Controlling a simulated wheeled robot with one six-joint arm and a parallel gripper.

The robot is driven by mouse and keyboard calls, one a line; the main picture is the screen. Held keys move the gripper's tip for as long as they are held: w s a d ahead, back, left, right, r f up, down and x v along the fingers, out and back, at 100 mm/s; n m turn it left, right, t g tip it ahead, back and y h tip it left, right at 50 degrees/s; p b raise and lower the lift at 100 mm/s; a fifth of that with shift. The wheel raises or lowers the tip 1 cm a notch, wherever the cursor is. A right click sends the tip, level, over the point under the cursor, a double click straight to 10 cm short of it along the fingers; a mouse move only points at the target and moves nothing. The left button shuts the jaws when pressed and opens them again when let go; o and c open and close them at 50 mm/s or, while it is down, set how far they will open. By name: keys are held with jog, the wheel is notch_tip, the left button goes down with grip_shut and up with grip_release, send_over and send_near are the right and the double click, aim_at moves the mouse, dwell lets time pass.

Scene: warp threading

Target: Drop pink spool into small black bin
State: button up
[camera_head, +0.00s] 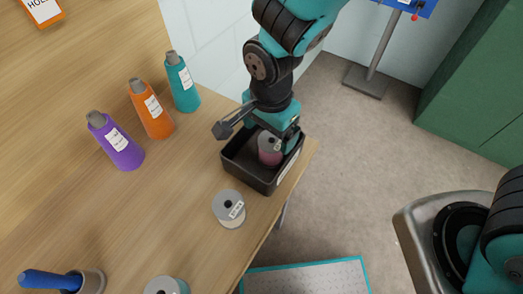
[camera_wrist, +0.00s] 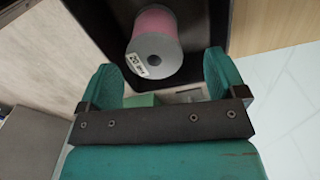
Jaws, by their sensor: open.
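The pink spool (camera_head: 269,151) has pink thread and grey ends. It is inside the small black bin (camera_head: 243,175), near the table's right edge. In the wrist view the spool (camera_wrist: 157,24) lies within the dark walls of the bin (camera_wrist: 98,25), its labelled grey end toward me. My gripper (camera_wrist: 164,85) is open, with its two teal fingers apart and nothing between them. The spool is just beyond the fingertips. In the head view my gripper (camera_head: 290,130) is over the bin's right side, and my arm hides part of the bin's back.
Purple (camera_head: 118,141), orange (camera_head: 152,109) and teal (camera_head: 183,83) cones stand left of the bin. A grey-white spool (camera_head: 229,208) stands close in front of it. The table's middle is clear.

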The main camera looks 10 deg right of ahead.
notch_tip(320, 180, up, 16)
jog(key=shift+p, duration=0.3)
dwell(0.3)
jog(key=s+d+r+n+y, duration=0.2)
jog(key=s+d+n, duration=0.3)
jog(key=n, duration=0.3)
jog(key=s+d+r+n+y+p, duration=0.1)
jog(key=s+d+r+n+y, duration=0.1)
jog(key=n, duration=0.6)
jog(key=shift+s+d+r+n, duration=0.3)
jog(key=shift+s+d+r, duration=0.3)
jog(key=shift+s+d, duration=0.95)
jog(key=shift+s+a, duration=0.15)
